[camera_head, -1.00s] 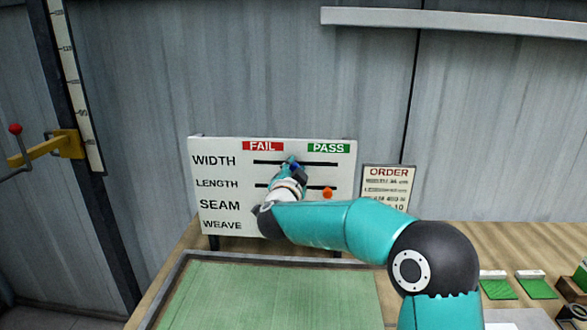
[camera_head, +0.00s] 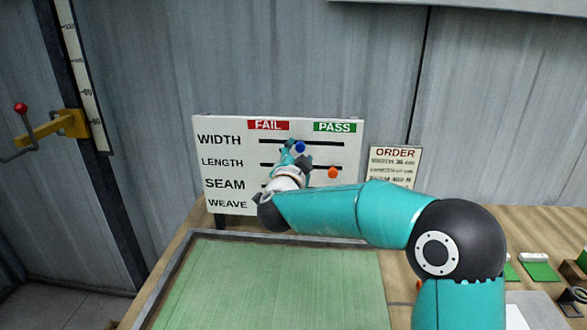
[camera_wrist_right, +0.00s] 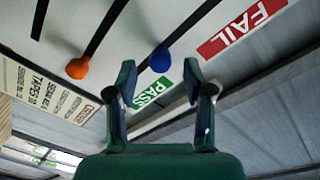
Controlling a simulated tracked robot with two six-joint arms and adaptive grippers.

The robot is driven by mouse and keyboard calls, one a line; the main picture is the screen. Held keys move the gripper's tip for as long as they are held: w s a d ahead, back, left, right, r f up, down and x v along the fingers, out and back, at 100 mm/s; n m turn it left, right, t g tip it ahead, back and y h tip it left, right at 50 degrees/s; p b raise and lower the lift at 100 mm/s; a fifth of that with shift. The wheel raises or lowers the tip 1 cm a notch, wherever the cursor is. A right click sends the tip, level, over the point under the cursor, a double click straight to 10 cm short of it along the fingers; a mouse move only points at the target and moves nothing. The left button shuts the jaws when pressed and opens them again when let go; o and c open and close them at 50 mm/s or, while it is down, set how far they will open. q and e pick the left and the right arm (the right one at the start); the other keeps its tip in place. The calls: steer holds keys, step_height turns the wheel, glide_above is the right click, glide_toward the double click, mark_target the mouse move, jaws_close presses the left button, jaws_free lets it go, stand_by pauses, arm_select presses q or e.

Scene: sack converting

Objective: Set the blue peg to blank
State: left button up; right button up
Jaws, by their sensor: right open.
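The white board (camera_head: 228,174) stands upright with rows WIDTH, LENGTH, SEAM and WEAVE under red FAIL and green PASS labels. The blue peg (camera_head: 300,147) sits on the WIDTH slot near its middle, between the labels. My right gripper (camera_head: 296,155) is open in front of the board, just below the blue peg. In the right wrist view the blue peg (camera_wrist_right: 160,59) shows just beyond the gap between the open fingertips (camera_wrist_right: 159,70), apparently free of them. My arm hides the SEAM and WEAVE slots. My left gripper is out of view.
An orange peg (camera_head: 333,173) sits on the LENGTH slot toward PASS, close to my right gripper. An ORDER card (camera_head: 394,167) stands right of the board. A green mat in a grey-rimmed tray (camera_head: 270,285) lies in front. A red-knobbed lever (camera_head: 21,108) is far left.

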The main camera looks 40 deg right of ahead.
steer(key=v, duration=0.8)
steer(key=shift+s, duration=0.15)
steer(key=shift+a+r, duration=0.1)
